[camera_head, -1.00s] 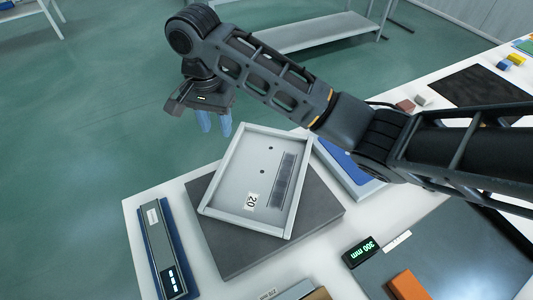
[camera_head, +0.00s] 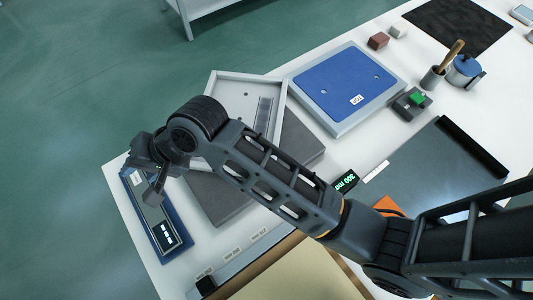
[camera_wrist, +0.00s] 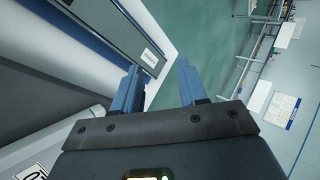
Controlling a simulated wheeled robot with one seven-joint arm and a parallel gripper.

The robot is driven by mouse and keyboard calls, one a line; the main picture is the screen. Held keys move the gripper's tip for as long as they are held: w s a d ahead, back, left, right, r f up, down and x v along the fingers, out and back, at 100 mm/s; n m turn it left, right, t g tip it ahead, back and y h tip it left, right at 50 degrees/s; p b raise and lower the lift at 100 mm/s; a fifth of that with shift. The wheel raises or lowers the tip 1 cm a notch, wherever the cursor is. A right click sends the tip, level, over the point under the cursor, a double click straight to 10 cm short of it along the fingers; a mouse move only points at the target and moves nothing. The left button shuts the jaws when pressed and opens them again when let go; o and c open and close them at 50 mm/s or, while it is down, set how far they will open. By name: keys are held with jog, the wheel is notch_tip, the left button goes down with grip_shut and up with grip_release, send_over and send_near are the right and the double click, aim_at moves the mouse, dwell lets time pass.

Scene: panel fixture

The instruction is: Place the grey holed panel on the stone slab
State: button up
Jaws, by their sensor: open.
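The grey holed panel (camera_head: 232,92) is a shallow light-grey tray shape with a raised rim, small holes and a dark slotted strip. It lies turned at an angle on the dark grey stone slab (camera_head: 305,146) in the head view; its near part is hidden by my arm. The slab shows on both sides of the arm. My gripper (camera_head: 154,188) is open and empty, left of the panel and above the blue-based instrument. In the wrist view its two blue fingers (camera_wrist: 160,90) stand apart with nothing between them; a numbered label shows at the lower left.
The blue-based instrument (camera_head: 147,215) lies at the table's left edge. A blue panel in a light tray (camera_head: 345,85) is right of the slab. A small display (camera_head: 345,181), an orange block (camera_head: 388,206), a blue-lidded pot (camera_head: 465,70) and a cup (camera_head: 433,78) stand further right.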

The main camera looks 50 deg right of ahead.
jog(key=s+d+f+t+h, duration=0.1)
jog(key=s+d+t+h, duration=0.35)
jog(key=s, duration=1.35)
jog(key=s+d+r+n+t+h, duration=0.1)
jog(key=s+d+r+n+t, duration=0.1)
jog(key=s+d+r+n, duration=0.2)
jog(key=s+d+r+n+t+h, duration=0.1)
jog(key=s+d+r+n, duration=0.3)
jog(key=s+d+r, duration=0.4)
jog(key=s+d+t, duration=0.1)
jog(key=s+d, duration=0.2)
jog(key=s, duration=0.1)
jog(key=shift+s+d+n, duration=0.25)
jog(key=shift+s+n, duration=0.05)
jog(key=shift+s, duration=0.05)
jog(key=shift+f, duration=0.1)
jog(key=shift+f+b, duration=0.55)
jog(key=shift+b, duration=0.05)
